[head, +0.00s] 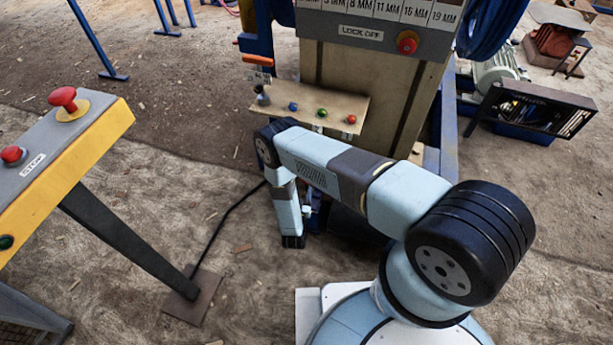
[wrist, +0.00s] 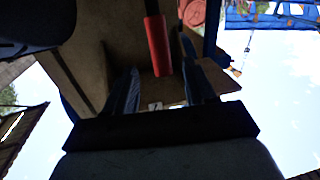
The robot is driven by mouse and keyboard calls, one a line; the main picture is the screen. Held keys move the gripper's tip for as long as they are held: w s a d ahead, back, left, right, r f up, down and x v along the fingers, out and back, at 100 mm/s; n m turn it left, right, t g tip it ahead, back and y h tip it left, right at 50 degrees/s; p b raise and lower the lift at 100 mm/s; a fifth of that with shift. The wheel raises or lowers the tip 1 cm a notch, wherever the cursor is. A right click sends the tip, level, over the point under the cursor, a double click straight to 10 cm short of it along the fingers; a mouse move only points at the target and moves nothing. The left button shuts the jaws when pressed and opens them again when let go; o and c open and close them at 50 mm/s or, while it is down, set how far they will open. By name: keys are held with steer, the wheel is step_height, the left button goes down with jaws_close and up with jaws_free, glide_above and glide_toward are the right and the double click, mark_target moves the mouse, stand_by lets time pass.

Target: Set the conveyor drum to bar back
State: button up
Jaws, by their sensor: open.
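In the wrist view my gripper (wrist: 160,72) is open, with a dark finger on each side and nothing clasped. A red cylindrical bar (wrist: 157,45) hangs into the picture between and beyond the fingers; I cannot tell how far off it is. In the head view my arm bends down in front of the machine, and the fingers cannot be made out there. No part is clearly marked as the conveyor drum.
A yellow stop console (head: 60,150) with red buttons stands on a dark leg at left. The tan machine cabinet (head: 360,85) has a lock-off plate and a red knob (head: 407,42). A black cable lies on the ground. Open ground lies between the console and my arm.

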mark_target(304, 181)
steer(key=w, duration=0.3)
steer(key=w+d, duration=0.1)
steer(key=w, duration=0.4)
steer(key=shift+w+d, duration=0.15)
steer(key=shift+w, duration=0.2)
steer(key=shift+c, duration=0.5)
jaws_close()
